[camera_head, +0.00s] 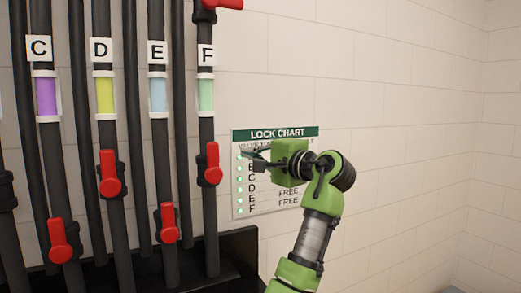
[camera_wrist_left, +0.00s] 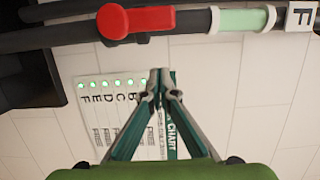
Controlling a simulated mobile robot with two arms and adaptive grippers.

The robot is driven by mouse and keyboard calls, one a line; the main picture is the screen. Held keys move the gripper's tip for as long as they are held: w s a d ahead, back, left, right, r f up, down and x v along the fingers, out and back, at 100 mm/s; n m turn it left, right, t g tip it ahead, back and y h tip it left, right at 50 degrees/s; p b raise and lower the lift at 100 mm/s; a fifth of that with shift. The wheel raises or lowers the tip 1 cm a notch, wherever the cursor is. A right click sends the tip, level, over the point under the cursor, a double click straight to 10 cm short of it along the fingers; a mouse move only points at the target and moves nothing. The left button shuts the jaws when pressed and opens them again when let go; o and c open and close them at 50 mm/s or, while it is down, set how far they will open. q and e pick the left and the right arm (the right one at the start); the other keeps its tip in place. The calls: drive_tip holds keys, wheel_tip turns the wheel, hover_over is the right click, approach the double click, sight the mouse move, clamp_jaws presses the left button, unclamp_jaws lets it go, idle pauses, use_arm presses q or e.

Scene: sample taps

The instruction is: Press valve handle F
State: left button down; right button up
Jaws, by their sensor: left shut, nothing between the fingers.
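The pipe labelled F (camera_head: 206,127) has a pale green band under its label. A red handle (camera_head: 212,163) sits low on this pipe, lying along it, and it also shows at the top of the left wrist view (camera_wrist_left: 137,22). Another red handle (camera_head: 222,4) is partly cut off at the top of the same pipe and points right. My left gripper (camera_head: 250,158) is shut and empty, in front of the lock chart, to the right of the lower handle and apart from it. Its closed fingertips (camera_wrist_left: 160,85) show in the wrist view. My right gripper is not in view.
The lock chart (camera_head: 272,133) hangs on the tiled wall behind my gripper, with green lights and partly hidden rows. Pipes C, D and E stand left with red handles (camera_head: 63,240), (camera_head: 110,174) and (camera_head: 170,223). The wall to the right is clear.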

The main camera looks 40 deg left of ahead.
sight(213, 162)
use_arm(q)
drive_tip(key=s+a, duration=0.1)
drive_tip(key=s+a+p, duration=0.1)
drive_tip(key=a, duration=0.1)
drive_tip(key=s+a, duration=0.1)
drive_tip(key=shift+a+p, duration=0.25)
drive_tip(key=shift+p, duration=0.15)
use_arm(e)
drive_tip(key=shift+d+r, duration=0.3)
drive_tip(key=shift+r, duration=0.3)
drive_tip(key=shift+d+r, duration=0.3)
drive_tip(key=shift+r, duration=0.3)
